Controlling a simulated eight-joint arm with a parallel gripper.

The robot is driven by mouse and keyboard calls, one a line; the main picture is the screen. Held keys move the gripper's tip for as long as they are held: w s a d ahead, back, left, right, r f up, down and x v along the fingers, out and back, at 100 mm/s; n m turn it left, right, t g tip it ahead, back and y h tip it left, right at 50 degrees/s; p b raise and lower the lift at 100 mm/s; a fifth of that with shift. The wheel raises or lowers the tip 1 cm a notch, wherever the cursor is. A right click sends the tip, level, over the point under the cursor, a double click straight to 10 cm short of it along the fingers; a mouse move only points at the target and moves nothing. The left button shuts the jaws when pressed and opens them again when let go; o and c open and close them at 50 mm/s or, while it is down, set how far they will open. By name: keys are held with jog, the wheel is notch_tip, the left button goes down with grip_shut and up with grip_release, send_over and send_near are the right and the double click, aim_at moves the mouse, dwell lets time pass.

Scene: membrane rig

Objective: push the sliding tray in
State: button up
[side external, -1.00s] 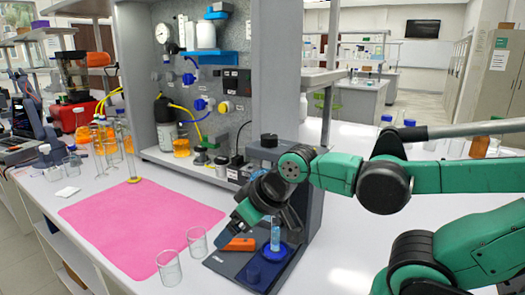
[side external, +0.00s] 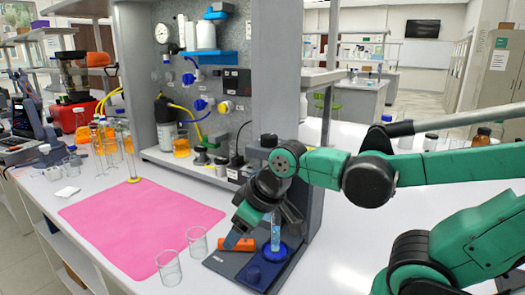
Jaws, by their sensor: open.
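The membrane rig has a dark blue base (side external: 222,262) on the white bench. A round blue piece (side external: 279,257) with an upright clear tube (side external: 275,232) of blue liquid stands on it; I cannot tell for sure whether this is the sliding tray. A small blue knob (side external: 254,273) sits in front of it. An orange piece (side external: 246,245) lies on the base to the left. My gripper (side external: 264,222) is open and tilted down over the base, beside the tube. One finger is near the orange piece; the other is partly hidden, so contact cannot be told.
Two empty glass beakers (side external: 169,268) stand left of the rig base. A pink mat (side external: 140,225) covers the bench farther left. A grey upright post (side external: 277,70) rises behind the rig.

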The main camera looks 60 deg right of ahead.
aim_at(254, 270)
jog(key=f+n+g, duration=0.1)
jog(key=n, duration=0.1)
jog(key=d+f+n+g, duration=0.1)
jog(key=n+g, duration=0.1)
jog(key=d+f+n+g, duration=0.1)
jog(key=n, duration=0.1)
jog(key=shift+s+f+g, duration=0.2)
jog(key=shift+f+g, duration=0.2)
jog(key=shift+s+d+f+n+g, duration=0.1)
jog(key=shift+s+f+n+g, duration=0.05)
jog(key=shift+f+n+g, duration=0.45)
jog(key=shift+f, duration=2.65)
grip_shut()
